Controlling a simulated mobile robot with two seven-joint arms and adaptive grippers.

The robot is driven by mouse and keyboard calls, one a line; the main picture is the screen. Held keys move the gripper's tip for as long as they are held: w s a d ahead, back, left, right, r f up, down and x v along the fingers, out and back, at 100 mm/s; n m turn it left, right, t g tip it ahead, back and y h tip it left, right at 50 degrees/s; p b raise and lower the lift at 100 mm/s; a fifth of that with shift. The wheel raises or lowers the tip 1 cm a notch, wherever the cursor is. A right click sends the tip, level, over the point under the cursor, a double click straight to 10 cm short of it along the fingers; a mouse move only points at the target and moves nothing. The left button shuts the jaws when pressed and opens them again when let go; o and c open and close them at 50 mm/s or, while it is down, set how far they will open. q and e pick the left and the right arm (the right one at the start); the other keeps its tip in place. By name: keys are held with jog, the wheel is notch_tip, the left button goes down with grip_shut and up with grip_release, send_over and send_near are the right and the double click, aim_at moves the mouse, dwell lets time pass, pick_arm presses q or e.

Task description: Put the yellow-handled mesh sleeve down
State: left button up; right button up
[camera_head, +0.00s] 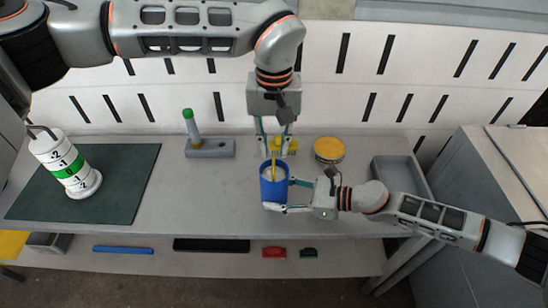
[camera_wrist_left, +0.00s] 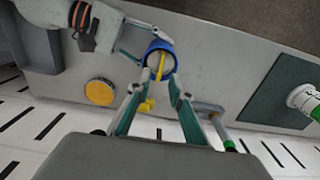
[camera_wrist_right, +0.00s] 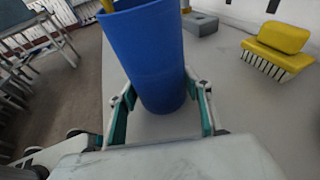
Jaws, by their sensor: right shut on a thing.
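The blue cylinder (camera_head: 271,188) stands upright with its open top up. My right gripper (camera_wrist_right: 160,104) is shut on it from the side. The yellow handle (camera_head: 274,166) of the mesh sleeve sticks up out of the cylinder's mouth; it also shows in the left wrist view (camera_wrist_left: 161,66). The mesh itself is hidden inside the cylinder. My left gripper (camera_head: 274,147) points down above the cylinder. Its fingers (camera_wrist_left: 154,86) are apart, with no contact on the handle visible. Whether the cylinder's bottom touches the table is unclear.
A yellow brush (camera_wrist_right: 280,48) lies behind the cylinder, with a yellow-topped round tin (camera_head: 329,149) to its right. A grey block with a green-topped post (camera_head: 209,148) stands left. A white numbered cylinder (camera_head: 66,163) stands on the green mat (camera_head: 125,186). A grey tray (camera_head: 400,163) lies right.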

pick_arm(q)
notch_tip(320, 180, up, 6)
dwell(0.5)
pick_arm(e)
jog(key=o, duration=1.3)
